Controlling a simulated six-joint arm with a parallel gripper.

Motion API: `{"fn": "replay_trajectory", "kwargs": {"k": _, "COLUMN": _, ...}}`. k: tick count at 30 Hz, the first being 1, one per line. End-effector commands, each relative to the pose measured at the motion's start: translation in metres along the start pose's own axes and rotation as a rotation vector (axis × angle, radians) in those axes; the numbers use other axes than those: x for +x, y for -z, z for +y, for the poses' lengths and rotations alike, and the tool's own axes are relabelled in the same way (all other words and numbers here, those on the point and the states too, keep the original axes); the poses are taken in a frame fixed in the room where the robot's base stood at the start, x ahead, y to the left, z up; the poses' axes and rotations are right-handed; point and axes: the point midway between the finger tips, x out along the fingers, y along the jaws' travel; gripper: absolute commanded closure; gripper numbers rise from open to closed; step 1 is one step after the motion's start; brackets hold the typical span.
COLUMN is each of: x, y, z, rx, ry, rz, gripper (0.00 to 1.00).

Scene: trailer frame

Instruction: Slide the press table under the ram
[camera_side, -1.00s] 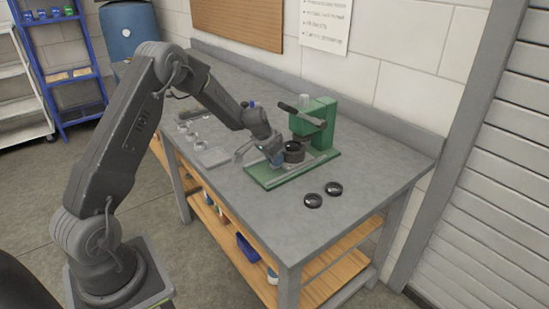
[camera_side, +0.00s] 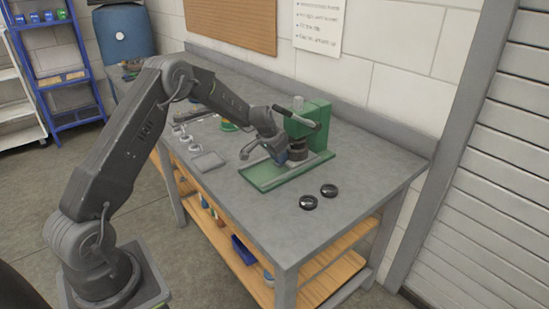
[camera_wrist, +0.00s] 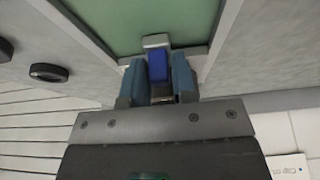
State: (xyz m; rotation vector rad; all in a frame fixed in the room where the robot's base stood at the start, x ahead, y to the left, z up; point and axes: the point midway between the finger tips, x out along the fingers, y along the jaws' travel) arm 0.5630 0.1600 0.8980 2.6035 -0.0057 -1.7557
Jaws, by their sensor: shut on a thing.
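The green press (camera_side: 312,122) stands on the bench with its lever arm above and a green base (camera_side: 262,178) in front. A dark round part (camera_side: 298,153) sits low against the press column, on the press table, which is mostly hidden in the side view. My gripper (camera_side: 281,158) is low over the base, beside the dark part. In the wrist view, my gripper (camera_wrist: 158,82) has its blue fingers on either side of a blue handle (camera_wrist: 158,66) and is shut on it. A pale grey piece (camera_wrist: 156,41) is just beyond the handle, over the green base.
Two black round parts (camera_side: 318,196) lie on the bench to the right of the base. A grey flat pad (camera_side: 208,160) and several small metal rings (camera_side: 188,140) lie to the left. The bench front is clear. A wall stands behind the press.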

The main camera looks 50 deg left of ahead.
Motion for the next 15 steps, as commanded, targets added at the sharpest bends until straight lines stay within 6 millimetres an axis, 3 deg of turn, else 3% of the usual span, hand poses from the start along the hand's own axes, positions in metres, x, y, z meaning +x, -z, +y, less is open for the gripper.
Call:
{"fn": "replay_trajectory", "kwargs": {"k": 7, "x": 0.0005, "y": 0.0058, "z": 0.0001, "rx": -0.001, "ry": 0.007, "rz": 0.018, "gripper": 1.00}}
{"fn": "replay_trajectory", "kwargs": {"k": 8, "x": 0.0005, "y": 0.0058, "z": 0.0003, "rx": -0.001, "ry": 0.007, "rz": 0.018, "gripper": 0.73}}
{"fn": "replay_trajectory", "kwargs": {"k": 13, "x": 0.0005, "y": 0.0045, "z": 0.0002, "rx": -0.001, "ry": 0.005, "rz": 0.014, "gripper": 0.56}}
{"fn": "replay_trajectory", "kwargs": {"k": 15, "x": 0.0004, "y": 0.0041, "z": 0.0002, "rx": -0.001, "ry": 0.005, "rz": 0.013, "gripper": 0.55}}
